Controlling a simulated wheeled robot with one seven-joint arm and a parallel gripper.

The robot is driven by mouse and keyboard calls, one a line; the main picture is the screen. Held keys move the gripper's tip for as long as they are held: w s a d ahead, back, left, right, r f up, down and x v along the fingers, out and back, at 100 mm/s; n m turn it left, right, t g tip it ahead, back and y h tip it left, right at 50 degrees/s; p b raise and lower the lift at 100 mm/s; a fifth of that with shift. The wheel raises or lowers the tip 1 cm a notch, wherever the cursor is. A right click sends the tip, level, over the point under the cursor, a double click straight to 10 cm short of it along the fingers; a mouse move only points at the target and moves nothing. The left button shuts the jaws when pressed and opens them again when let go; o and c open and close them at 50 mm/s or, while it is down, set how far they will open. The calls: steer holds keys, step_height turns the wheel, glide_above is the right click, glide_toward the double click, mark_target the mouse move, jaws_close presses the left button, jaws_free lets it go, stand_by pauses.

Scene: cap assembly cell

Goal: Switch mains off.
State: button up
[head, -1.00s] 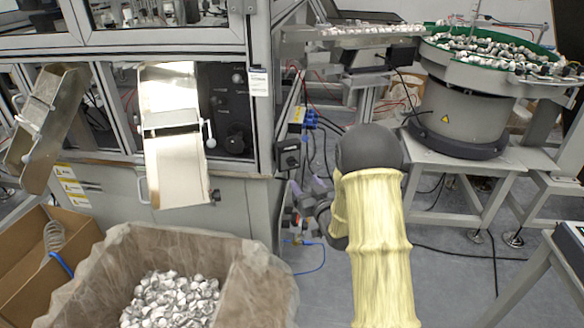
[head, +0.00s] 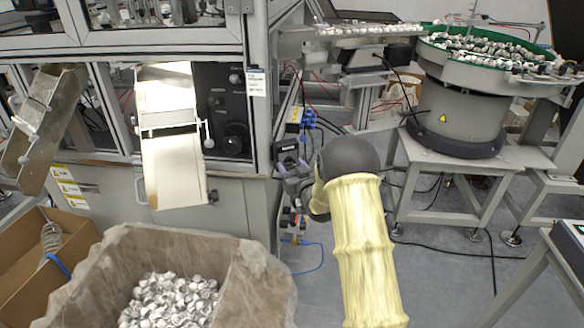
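A dark switch-like box (head: 287,148) is fixed to the right side of the machine frame, under blue connectors. I cannot make out its handle or setting. A large black rotary knob (head: 236,139) also shows on the machine's black front panel; neither is readably labelled as mains. My gripper (head: 281,172), at the end of my yellow-sleeved arm, is close to the dark box, just below it, and overlaps its lower part in the picture. Whether they touch cannot be told. The fingers are small and blend with the parts behind, so their opening is unclear.
A lined bin (head: 255,285) of caps stands in front of the machine, left of my arm. Metal chutes (head: 174,170) jut from the machine's front. A bowl feeder (head: 455,110) on a stand is at the right. Cables cross the floor between.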

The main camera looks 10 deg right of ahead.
steer(key=c, duration=0.8)
steer(key=shift+c, duration=0.2)
steer(key=shift+n+b, duration=0.4)
steer(key=n+b, duration=0.3)
steer(key=shift+d+f, duration=0.1)
steer(key=shift+f, duration=0.05)
steer(key=n+b, duration=0.4)
steer(key=shift+n, duration=0.4)
steer(key=n+b, duration=0.5)
steer(key=n, duration=0.1)
steer(key=shift+b, duration=0.4)
steer(key=shift+r+n+b, duration=0.25)
steer(key=shift+n+b, duration=0.9)
steer(key=shift+n, duration=0.55)
steer(key=shift+d, duration=0.1)
